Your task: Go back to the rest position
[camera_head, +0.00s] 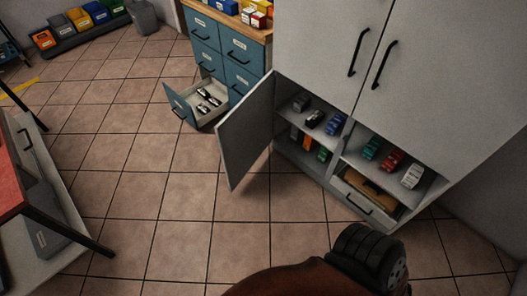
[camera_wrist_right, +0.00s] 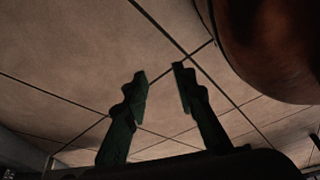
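In the right wrist view my right gripper (camera_wrist_right: 160,78) shows its two dark fingers apart, with bare tiled floor visible between the tips. It is open and empty, and touches nothing that I can see. Neither gripper shows in the head view, and my left gripper is in no frame. No cable is visible.
The grey cabinet (camera_head: 320,30) has its lower door (camera_head: 245,135) swung out over the floor. A drawer (camera_head: 181,108) of the blue drawer unit (camera_head: 205,28) stands open. A red-topped table (camera_head: 10,180) is at left. Tiled floor (camera_head: 130,150) between them is clear.

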